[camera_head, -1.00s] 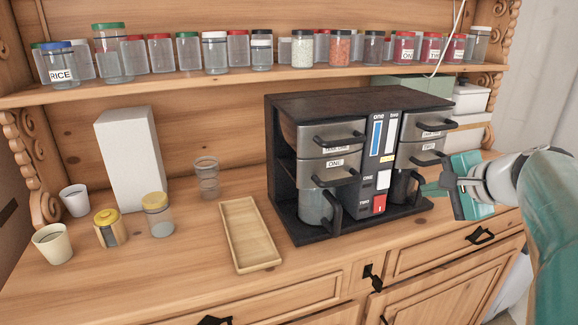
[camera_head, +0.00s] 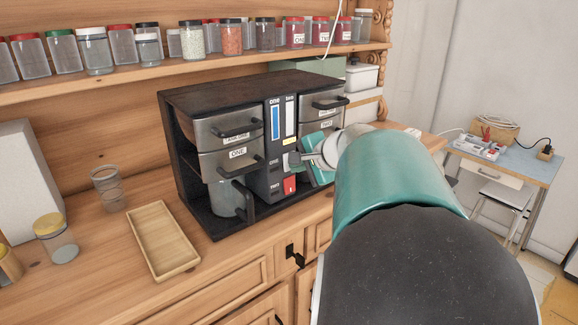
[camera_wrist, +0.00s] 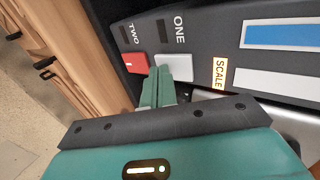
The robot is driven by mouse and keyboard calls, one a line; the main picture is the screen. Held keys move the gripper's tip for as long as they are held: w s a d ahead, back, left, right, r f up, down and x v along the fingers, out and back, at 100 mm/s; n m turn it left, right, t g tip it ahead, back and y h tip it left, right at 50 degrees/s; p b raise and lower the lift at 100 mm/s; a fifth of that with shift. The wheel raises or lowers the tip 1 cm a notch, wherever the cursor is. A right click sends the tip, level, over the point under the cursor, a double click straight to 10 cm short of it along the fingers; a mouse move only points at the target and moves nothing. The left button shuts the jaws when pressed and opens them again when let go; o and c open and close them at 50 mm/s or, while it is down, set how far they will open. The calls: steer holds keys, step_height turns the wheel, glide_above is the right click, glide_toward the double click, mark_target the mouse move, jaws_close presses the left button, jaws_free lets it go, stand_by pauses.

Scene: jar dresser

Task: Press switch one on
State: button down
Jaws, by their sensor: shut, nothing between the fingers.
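The coffee machine (camera_head: 205,105) stands on the wooden dresser, with a dark centre panel bearing its switches. In the wrist view, switch one (camera_wrist: 176,66) is a pale rocker under the label ONE. Switch two (camera_wrist: 136,64) beside it is red and lies under the label TWO; the red switch also shows in the head view (camera_head: 290,184). My gripper (camera_wrist: 166,72) is shut and empty, its green fingertips at the edge of switch one and covering part of it. I cannot tell whether they touch it, or whether it is pressed.
A shelf of spice jars (camera_head: 95,52) runs above. A wooden tray (camera_head: 163,238), a glass (camera_head: 108,190) and a yellow-lidded jar (camera_head: 55,240) stand left of the machine. Drawer handles (camera_head: 240,135) jut from its front close to my gripper. A desk (camera_head: 510,160) stands at right.

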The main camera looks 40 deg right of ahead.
steer(key=shift+w+f, duration=0.1)
steer(key=shift+w, duration=0.05)
stand_by(0.4)
steer(key=shift+w+r, duration=0.1)
steer(key=shift+r, duration=0.8)
